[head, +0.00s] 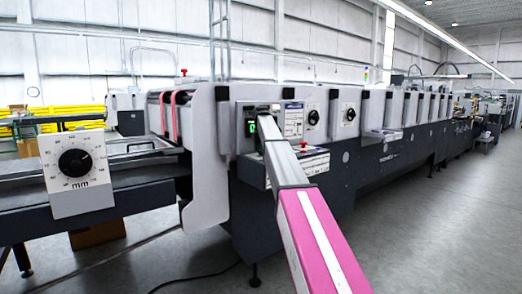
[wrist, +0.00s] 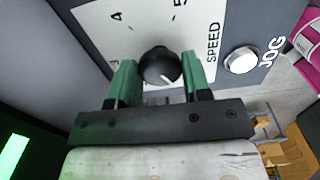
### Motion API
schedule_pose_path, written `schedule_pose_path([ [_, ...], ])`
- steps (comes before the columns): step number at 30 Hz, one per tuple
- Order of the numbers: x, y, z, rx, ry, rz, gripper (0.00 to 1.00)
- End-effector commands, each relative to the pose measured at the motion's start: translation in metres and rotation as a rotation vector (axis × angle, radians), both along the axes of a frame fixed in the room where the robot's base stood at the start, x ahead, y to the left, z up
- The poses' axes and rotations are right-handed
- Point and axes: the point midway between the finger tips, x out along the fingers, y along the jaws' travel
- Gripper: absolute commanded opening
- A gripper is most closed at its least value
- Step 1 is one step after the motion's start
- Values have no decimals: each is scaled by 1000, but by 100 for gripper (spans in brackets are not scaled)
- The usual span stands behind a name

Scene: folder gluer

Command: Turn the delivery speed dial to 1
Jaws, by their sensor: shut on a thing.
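A short white mark on the dial's face points down and slightly right in the picture. My gripper (wrist: 159,62) has its two green fingers on either side of the dial, shut on it. In the head view my gripper (head: 264,111) is at the machine's control panel (head: 243,137), and the dial is hidden behind it. The number 1 is not in view.
A white JOG button (wrist: 241,60) is right of the dial. In the head view, two other black dials (head: 313,117) are right of my gripper, and a large mm dial (head: 75,162) is at left.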

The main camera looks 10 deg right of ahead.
Motion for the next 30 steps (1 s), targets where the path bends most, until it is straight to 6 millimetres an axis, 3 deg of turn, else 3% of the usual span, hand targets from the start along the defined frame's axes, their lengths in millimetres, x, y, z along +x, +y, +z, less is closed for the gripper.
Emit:
schedule_pose_path([
  [19,0,0,1,0,-1,55,21],
  [20,0,0,1,0,-1,55,48],
  [22,0,0,0,0,-1,55,70],
  [30,0,0,0,0,0,54,70],
])
